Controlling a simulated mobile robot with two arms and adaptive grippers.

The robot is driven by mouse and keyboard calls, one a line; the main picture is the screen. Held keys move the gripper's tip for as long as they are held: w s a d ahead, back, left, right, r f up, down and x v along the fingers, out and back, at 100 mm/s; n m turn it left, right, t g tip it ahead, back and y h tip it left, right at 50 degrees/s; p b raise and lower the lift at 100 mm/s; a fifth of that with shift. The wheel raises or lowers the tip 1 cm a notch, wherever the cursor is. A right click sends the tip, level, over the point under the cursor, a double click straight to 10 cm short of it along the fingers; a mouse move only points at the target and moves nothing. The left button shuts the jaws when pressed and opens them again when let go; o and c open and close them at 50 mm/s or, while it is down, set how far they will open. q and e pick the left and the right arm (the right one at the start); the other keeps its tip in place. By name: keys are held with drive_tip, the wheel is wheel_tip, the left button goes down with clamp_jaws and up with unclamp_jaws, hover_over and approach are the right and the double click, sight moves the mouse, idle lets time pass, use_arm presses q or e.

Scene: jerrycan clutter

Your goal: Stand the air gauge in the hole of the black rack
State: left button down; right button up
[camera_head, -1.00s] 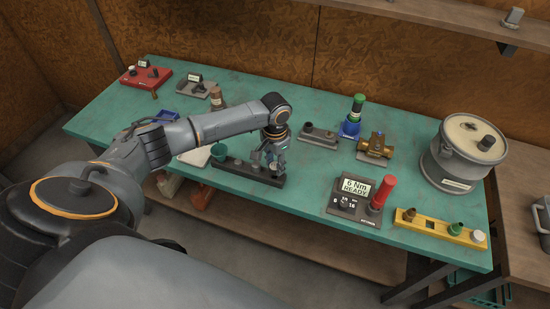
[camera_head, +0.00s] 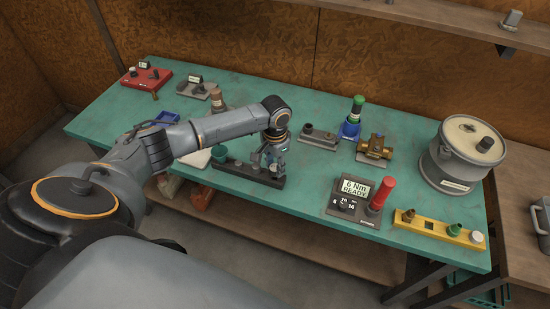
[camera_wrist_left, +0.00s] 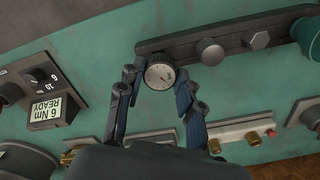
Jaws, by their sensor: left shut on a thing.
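The air gauge (camera_wrist_left: 160,76) is a small round dial with a white face and dark rim. My left gripper (camera_wrist_left: 158,84) is shut on it, one finger on each side. In the left wrist view the gauge is over the end of the black rack (camera_wrist_left: 228,42); I cannot tell whether its stem is in a hole. Two grey knobs stand farther along the rack. In the head view my left gripper (camera_head: 268,163) is at the right part of the black rack (camera_head: 232,170), and the gauge is too small to make out. My right gripper is not in view.
A green cup (camera_head: 220,152) is at the rack's left end. A torque tester (camera_head: 347,205) with a red cylinder (camera_head: 381,193) and a yellow rail (camera_head: 425,225) lie to the right. A grey base (camera_head: 319,137), brass valve (camera_head: 374,149) and pot (camera_head: 445,165) stand behind and right.

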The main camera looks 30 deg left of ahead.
sight(275, 167)
use_arm(q)
drive_tip(key=shift+f+b, duration=0.6)
drive_tip(key=shift+f, duration=1.05)
drive_tip(key=c, duration=0.8)
unclamp_jaws()
drive_tip(key=shift+r, duration=0.15)
wheel_tip(275, 167, up, 12)
